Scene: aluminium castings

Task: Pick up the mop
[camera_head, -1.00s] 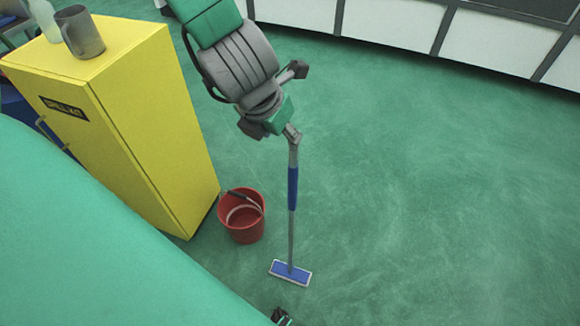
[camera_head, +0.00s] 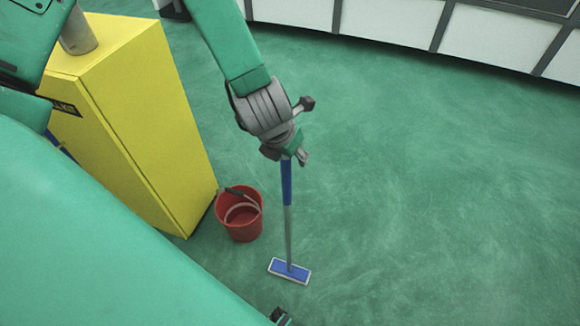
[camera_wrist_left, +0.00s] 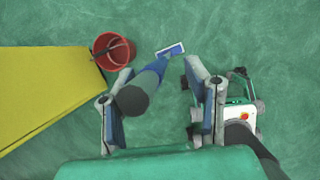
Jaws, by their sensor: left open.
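The mop stands upright on the green floor, its blue-and-grey handle (camera_head: 288,215) rising from a flat blue head (camera_head: 289,270) with a pale rim. My left gripper (camera_head: 287,155) is at the upper part of the handle and hides its top in the head view. In the left wrist view, the dark round handle end (camera_wrist_left: 131,100) lies between the two spread fingers of the left gripper (camera_wrist_left: 150,92), closer to the left finger. The gripper is open; whether a finger touches the handle I cannot tell. The mop head (camera_wrist_left: 171,50) shows beyond. My right gripper is not in view.
A red bucket (camera_head: 240,222) stands on the floor just left of the mop. A yellow cabinet (camera_head: 140,130) is further left, with a grey mug (camera_head: 78,35) on top. White panels (camera_head: 390,18) line the back. The floor right of the mop is clear.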

